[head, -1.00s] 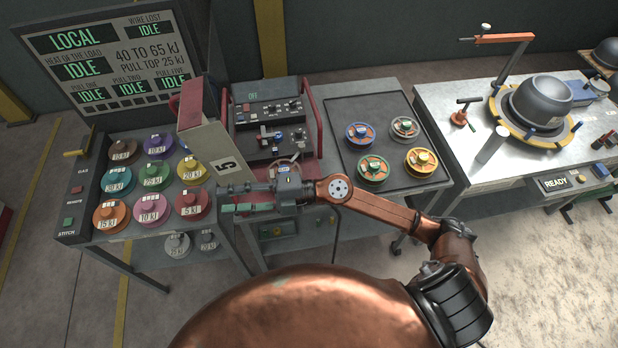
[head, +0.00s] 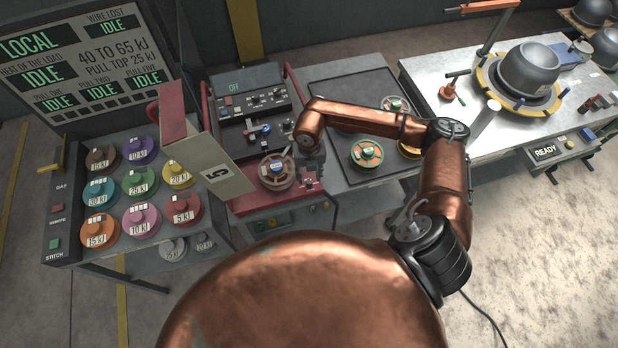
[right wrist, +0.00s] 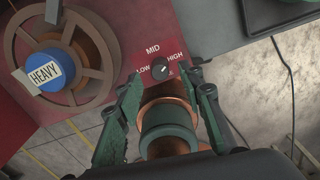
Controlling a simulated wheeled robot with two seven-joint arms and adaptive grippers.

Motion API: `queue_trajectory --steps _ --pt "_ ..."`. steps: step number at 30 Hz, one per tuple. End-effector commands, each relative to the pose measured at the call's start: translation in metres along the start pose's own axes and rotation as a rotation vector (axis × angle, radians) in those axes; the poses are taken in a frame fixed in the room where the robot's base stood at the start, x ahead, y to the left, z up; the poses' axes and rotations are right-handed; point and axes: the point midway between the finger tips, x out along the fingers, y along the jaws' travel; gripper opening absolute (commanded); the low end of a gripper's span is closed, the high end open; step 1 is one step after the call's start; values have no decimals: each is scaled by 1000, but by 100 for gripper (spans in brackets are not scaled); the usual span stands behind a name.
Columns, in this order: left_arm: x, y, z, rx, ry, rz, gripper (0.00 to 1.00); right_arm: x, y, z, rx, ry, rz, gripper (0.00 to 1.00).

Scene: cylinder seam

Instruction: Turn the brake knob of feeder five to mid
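The brake knob (right wrist: 160,71) is a small dark round knob on the red panel of feeder five, with LOW, MID and HIGH printed around it. Its light pointer mark is small; I cannot tell its exact setting. My right gripper (right wrist: 162,79) is open, with its green fingertips on either side of the knob's lower area; contact is not clear. In the head view my right gripper (head: 311,176) is over the right front corner of the red feeder (head: 250,205), partly hidden by my arm. My left gripper is not in view.
A spool with a blue HEAVY hub (right wrist: 50,72) sits left of the knob; it also shows in the head view (head: 277,172). A panel marked 5 (head: 218,172) stands left of it. A dark tray with spools (head: 367,154) lies to the right.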

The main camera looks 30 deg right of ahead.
Motion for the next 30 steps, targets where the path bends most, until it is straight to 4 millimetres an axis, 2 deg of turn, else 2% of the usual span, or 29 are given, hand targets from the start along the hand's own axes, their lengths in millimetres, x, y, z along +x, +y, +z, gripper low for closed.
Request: queue_trajectory --steps 7,17,30 --pt "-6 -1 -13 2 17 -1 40 27 0 0 1 1 1 35" --pt "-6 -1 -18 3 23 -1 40 30 -1 0 1 0 2 35" --pt "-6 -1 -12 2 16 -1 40 30 -1 0 1 0 2 5"
